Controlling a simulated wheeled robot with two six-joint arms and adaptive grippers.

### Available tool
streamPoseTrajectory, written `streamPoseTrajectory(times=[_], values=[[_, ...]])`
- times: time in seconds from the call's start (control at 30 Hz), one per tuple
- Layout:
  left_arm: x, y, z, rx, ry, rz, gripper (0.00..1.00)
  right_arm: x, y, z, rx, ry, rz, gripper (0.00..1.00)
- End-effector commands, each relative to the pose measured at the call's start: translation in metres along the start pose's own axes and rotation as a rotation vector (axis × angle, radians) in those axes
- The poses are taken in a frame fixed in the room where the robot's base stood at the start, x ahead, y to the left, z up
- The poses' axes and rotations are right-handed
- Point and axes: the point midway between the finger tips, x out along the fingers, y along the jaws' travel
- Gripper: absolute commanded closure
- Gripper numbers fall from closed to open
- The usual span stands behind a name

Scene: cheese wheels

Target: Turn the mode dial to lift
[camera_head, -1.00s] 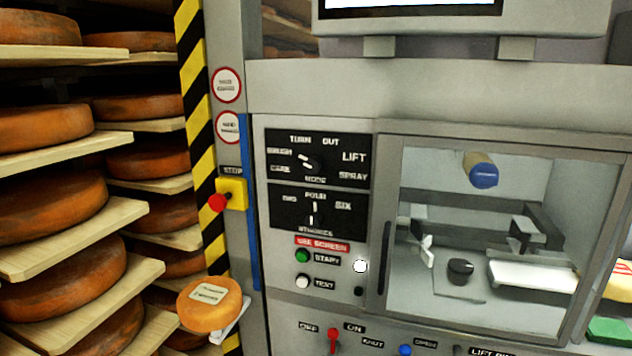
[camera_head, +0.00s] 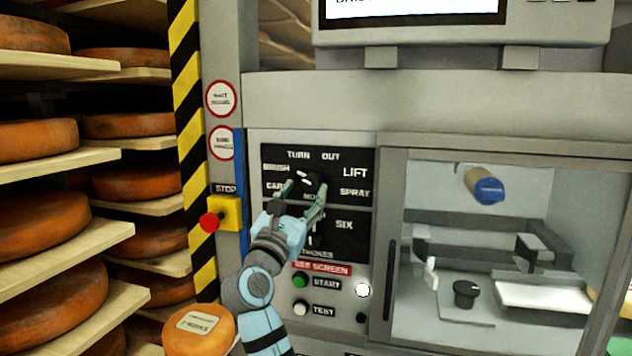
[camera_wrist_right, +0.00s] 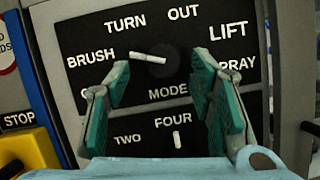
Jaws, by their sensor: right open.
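The mode dial (camera_head: 312,182) is a dark knob with a white pointer line on the upper black panel, marked with TURN, OUT, LIFT, SPRAY, BRUSH and a partly covered label. In the right wrist view the dial (camera_wrist_right: 160,62) has its pointer towards the BRUSH side, at the left. The LIFT label (camera_wrist_right: 229,30) is at upper right. My right gripper (camera_head: 305,190) is open in front of the panel. In the right wrist view its fingertips (camera_wrist_right: 160,72) are left and right of the dial, with a gap on each side. I cannot tell their depth. My left gripper is not in view.
The strokes dial (camera_wrist_right: 176,140) is just below, between the finger bases. A red stop button (camera_head: 209,221) on a yellow box is at the left. Green start (camera_head: 300,281) and white test (camera_head: 300,308) buttons are below. A glazed cabinet (camera_head: 392,240) stands right.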

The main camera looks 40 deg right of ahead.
Motion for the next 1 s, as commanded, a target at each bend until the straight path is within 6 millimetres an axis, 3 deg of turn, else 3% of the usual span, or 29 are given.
streamPoseTrajectory(times=[0.2, 0.43, 0.47, 0.73, 1.0], values=[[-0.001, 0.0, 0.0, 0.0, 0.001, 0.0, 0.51, 0.026, -0.006, 0.002, 0.001, 0.001, 0.003, 0.51], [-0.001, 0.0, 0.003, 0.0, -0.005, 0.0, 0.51, 0.03, -0.011, 0.002, -0.002, 0.0, -0.004, 0.51], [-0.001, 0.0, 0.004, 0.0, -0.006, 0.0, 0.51, 0.03, -0.012, 0.002, -0.002, 0.0, -0.005, 0.52], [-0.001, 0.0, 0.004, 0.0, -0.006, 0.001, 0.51, 0.029, -0.011, 0.002, -0.002, 0.0, -0.005, 0.95], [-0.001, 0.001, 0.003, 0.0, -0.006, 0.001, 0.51, 0.029, -0.01, 0.002, 0.001, 0.002, -0.003, 0.98]])
